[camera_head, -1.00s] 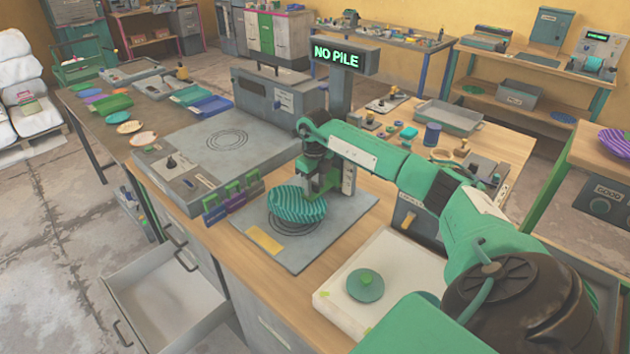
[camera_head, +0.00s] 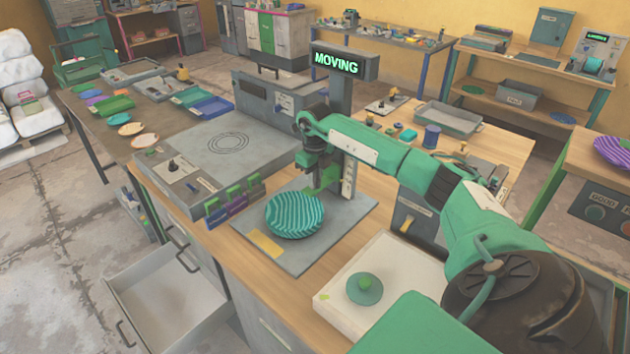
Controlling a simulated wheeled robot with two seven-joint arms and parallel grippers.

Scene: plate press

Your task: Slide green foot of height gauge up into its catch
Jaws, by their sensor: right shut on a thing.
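The height gauge is a grey upright post (camera_head: 341,98) on a flat grey base plate (camera_head: 352,215), with a display (camera_head: 337,65) on top that reads MOVING. A teal striped plate or stack (camera_head: 294,215) sits on the base plate. My right gripper (camera_head: 326,184) is at the post, just behind and above the striped plate. It is shut on the green foot, which is small and mostly covered by the gripper. The catch cannot be made out. My left gripper is not in view.
A grey press bed (camera_head: 225,150) stands to the left, with small coloured tabs (camera_head: 234,200) at its front edge. An open drawer (camera_head: 170,290) juts out below.

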